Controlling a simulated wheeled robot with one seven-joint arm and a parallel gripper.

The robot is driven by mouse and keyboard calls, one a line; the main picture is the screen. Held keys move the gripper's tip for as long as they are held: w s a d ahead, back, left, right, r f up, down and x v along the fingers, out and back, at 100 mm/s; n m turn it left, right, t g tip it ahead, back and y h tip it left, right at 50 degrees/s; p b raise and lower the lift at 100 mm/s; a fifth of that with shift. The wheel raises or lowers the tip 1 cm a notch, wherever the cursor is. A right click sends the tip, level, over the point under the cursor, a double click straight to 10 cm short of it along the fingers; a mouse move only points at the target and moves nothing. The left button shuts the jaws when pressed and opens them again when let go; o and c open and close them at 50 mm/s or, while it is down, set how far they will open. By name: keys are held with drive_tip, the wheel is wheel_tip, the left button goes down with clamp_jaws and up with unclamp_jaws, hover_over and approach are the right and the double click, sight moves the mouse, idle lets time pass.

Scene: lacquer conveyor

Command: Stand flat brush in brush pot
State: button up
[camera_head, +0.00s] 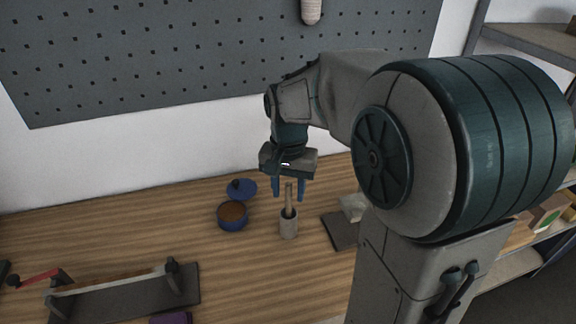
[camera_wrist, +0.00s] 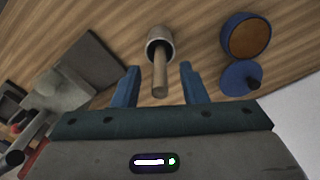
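The brush pot (camera_head: 288,229) is a small pale cup standing upright on the wooden bench below my gripper. It also shows in the wrist view (camera_wrist: 152,38). A wooden handle (camera_wrist: 160,78), likely the flat brush's, rises out of the pot; its lower end is hidden inside. In the head view the handle (camera_head: 289,197) stands nearly upright. My gripper (camera_head: 289,192) points down above the pot with its blue fingers spread. In the wrist view the handle's top lies between the fingertips (camera_wrist: 158,80), with a clear gap on both sides.
A blue pot with brown contents (camera_head: 232,215) and its blue lid (camera_head: 242,189) are left of the brush pot. A dark plate (camera_head: 340,233) with a pale block (camera_head: 353,207) is right. A dark rack (camera_head: 120,290) stands front left. A pegboard (camera_head: 200,50) is behind.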

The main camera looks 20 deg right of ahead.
wheel_tip(320, 180, up, 13)
drive_tip(key=shift+f, duration=0.15)
idle(0.4)
drive_tip(key=s+f+n+t, duration=0.3)
drive_tip(key=s+f+n, duration=0.3)
drive_tip(key=s+f, duration=0.6)
drive_tip(key=shift+s, duration=0.95)
drive_tip(key=shift+c, duration=0.3)
